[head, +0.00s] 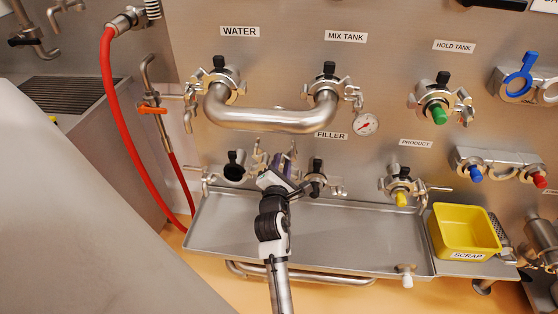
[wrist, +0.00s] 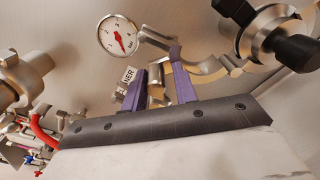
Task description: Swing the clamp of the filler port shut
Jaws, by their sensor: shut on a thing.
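The filler port (head: 316,181) sits on the steel panel below the FILLER label (head: 331,135), with a black part at its front. In the wrist view the filler port (wrist: 262,34) is at the upper right with a black knob. A curved steel clamp piece (wrist: 212,72) stands out from it toward my fingers and looks swung open. My gripper (head: 286,160) is just left of the port in the head view. In the wrist view my gripper's purple fingers (wrist: 158,82) are shut on a metal part of the clamp; the exact contact is partly hidden.
A round gauge (head: 367,125) is at the upper right of the port. A thick steel U-pipe (head: 270,120) runs above.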

